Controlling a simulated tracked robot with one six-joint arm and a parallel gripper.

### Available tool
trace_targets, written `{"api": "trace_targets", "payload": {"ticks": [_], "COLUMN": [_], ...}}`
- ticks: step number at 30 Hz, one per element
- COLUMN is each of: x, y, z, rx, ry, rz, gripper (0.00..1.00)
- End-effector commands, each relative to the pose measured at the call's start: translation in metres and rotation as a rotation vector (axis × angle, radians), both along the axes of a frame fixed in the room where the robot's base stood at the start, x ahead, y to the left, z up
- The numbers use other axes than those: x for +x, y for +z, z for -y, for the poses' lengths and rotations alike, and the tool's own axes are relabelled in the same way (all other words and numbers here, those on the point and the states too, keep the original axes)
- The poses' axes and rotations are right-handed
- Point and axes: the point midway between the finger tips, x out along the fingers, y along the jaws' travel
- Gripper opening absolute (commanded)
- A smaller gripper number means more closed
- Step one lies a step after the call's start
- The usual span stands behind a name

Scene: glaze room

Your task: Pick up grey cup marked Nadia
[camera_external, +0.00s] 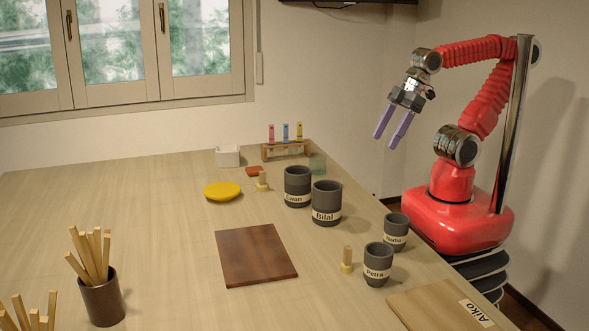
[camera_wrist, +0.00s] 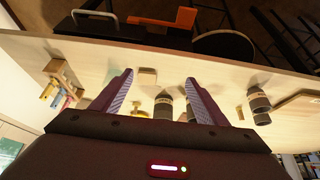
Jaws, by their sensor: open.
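The grey cup marked Nadia (camera_external: 396,229) stands upright near the right edge of the table, just behind the similar grey cup marked Petra (camera_external: 377,266). Nadia's label is small and slightly blurred. My gripper (camera_external: 385,143) is open and empty, its two purple fingers pointing down and left, well above the table and above the Nadia cup in the picture. In the wrist view the open fingers (camera_wrist: 160,78) frame a dark cup (camera_wrist: 164,106), with more dark cups (camera_wrist: 258,104) at the right; their labels are unreadable there.
Two larger grey cups, Bilal (camera_external: 327,204) and one whose label seems to read Ewan (camera_external: 298,188), stand behind and left. A wooden stamp (camera_external: 347,259) is close left of Petra. A board marked Aiko (camera_external: 440,307) lies in front. A brown board (camera_external: 254,256) lies mid-table.

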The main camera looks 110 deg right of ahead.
Motion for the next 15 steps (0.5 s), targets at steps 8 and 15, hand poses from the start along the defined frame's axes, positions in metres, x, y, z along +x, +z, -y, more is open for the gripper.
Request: {"api": "trace_targets", "payload": {"ticks": [8, 15], "x": [0.004, 0.007], "y": [-0.020, -0.061], "z": [-0.006, -0.042], "rx": [0.000, 0.128], "ry": [0.021, 0.007], "rz": [-0.073, -0.228], "gripper": [0.67, 0.67]}}
